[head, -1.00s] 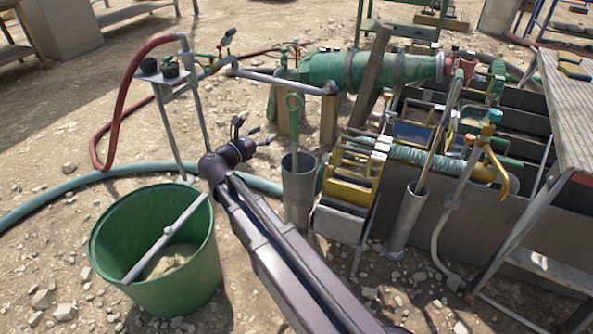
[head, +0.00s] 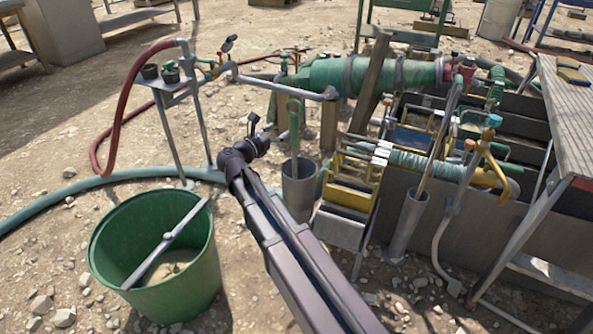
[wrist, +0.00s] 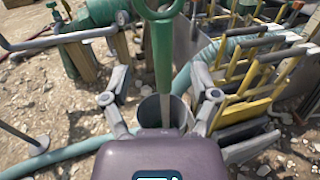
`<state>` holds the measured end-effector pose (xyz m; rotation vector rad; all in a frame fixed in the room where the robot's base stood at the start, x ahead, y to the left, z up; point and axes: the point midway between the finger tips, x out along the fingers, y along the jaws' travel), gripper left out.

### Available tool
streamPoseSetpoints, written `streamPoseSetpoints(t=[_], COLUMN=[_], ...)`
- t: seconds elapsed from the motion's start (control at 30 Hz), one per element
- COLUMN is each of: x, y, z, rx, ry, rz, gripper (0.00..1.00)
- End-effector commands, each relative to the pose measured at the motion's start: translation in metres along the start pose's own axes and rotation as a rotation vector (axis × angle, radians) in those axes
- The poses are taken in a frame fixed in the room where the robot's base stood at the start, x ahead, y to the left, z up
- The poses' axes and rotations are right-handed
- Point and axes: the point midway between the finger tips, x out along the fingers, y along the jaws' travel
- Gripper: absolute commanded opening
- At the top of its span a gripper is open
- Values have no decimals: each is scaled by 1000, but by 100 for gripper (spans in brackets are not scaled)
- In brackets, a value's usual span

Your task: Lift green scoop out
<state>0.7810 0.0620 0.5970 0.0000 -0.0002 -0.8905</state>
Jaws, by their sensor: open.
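The green scoop (head: 294,122) stands upright in a grey metal tube (head: 298,185), its handle topped by a ring. Its lower end is hidden inside the tube. In the head view my gripper (head: 263,134) is just left of the handle. In the wrist view the scoop's green shaft (wrist: 162,55) rises between the two spread fingers of my gripper (wrist: 159,78), with clear space on both sides. The fingers are open and appear apart from the shaft. The tube's mouth (wrist: 150,108) shows below, partly covered by my gripper body.
A yellow-framed rack (head: 350,185) stands close right of the tube. A green bucket (head: 205,265) with a bar across it is at the front left. A grey pipe (head: 285,84) and a green cylinder (head: 335,74) lie behind. A blue-green hose (head: 110,181) runs along the ground.

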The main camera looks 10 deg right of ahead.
Motion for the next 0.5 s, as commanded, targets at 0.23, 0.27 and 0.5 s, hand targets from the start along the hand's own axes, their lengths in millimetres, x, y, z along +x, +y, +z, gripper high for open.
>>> streamPoseSetpoints(t=[0.23,0.27,0.5], x=[25,26,28], y=[0,0,-1], z=[0,0,0], rx=[0,0,0], ry=[0,0,0], rz=[-1,-1,-1], gripper=[77,77,77])
